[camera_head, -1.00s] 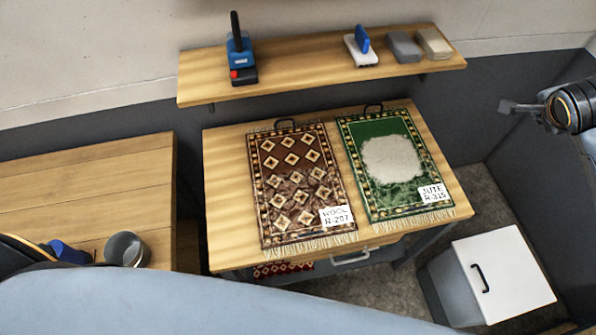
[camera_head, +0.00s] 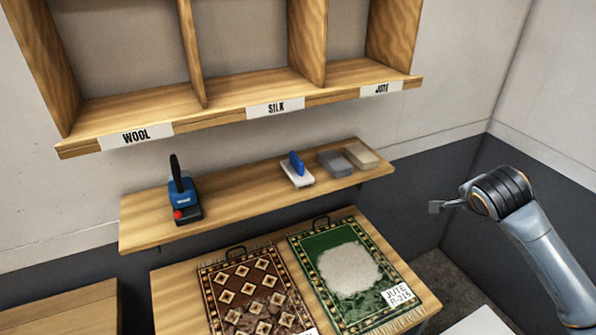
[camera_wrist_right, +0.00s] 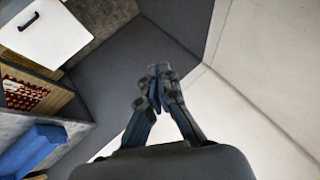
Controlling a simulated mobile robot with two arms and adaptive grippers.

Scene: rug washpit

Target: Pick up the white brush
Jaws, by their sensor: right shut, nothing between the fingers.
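The white brush (camera_head: 297,177), a white block with a blue handle on top, lies on the narrow wall shelf (camera_head: 240,203), right of its middle. My right gripper (camera_head: 436,207) is in the air to the right of the shelf, clear of the brush. In the right wrist view its fingers (camera_wrist_right: 160,80) are together and empty, and the brush does not show there. My left gripper is not in view.
A blue tool with a black handle (camera_head: 182,190) stands at the shelf's left. A grey block (camera_head: 335,163) and a beige block (camera_head: 361,156) lie right of the brush. Labelled cubbies (camera_head: 275,108) hang above. Below, a table holds a brown rug (camera_head: 250,295) and a green rug (camera_head: 330,240).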

